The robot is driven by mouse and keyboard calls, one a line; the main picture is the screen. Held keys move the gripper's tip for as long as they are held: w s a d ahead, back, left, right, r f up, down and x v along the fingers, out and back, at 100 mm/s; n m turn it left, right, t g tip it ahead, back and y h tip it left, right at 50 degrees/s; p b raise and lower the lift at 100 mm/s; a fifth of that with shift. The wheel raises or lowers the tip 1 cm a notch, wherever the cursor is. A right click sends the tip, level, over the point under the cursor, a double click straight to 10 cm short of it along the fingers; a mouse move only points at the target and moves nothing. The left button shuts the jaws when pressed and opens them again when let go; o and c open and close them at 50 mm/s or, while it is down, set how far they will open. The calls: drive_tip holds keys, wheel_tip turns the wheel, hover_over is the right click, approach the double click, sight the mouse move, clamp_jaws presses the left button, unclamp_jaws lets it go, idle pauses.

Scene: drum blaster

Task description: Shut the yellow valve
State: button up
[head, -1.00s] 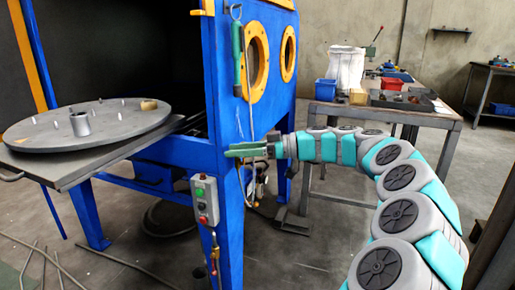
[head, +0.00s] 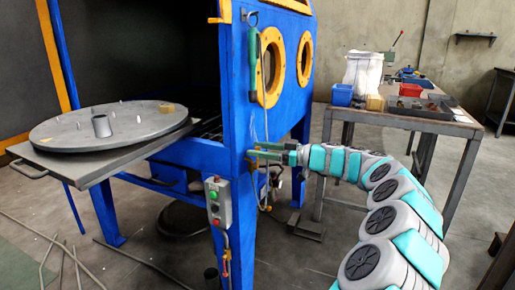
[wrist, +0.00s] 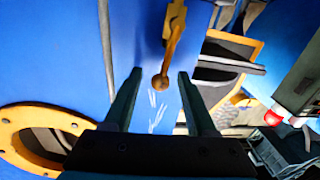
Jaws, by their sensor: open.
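The yellow valve (wrist: 174,25) is on the blue cabinet wall at the top middle of the wrist view. Its yellow-brown lever ends in a rounded knob, which appears between my fingertips. My gripper (wrist: 158,76) is open, one dark finger on each side of the knob, with visible gaps. I cannot tell whether the knob lies at fingertip depth. In the head view my gripper (head: 253,152) is at the cabinet's front corner post, above the control box. A small yellow part shows there, mostly hidden by the fingers.
The blue cabinet (head: 232,110) has yellow-ringed portholes (head: 270,66) and a hanging green-handled hose (head: 252,60). The control box (head: 217,203) is on the post below my gripper. A round turntable (head: 70,128) extends at left. A workbench (head: 400,114) stands behind my arm.

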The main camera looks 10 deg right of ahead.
drive_tip(key=shift+w+a, duration=0.15)
drive_tip(key=shift+a, duration=0.15)
clamp_jaws()
idle(0.3)
idle(1.0)
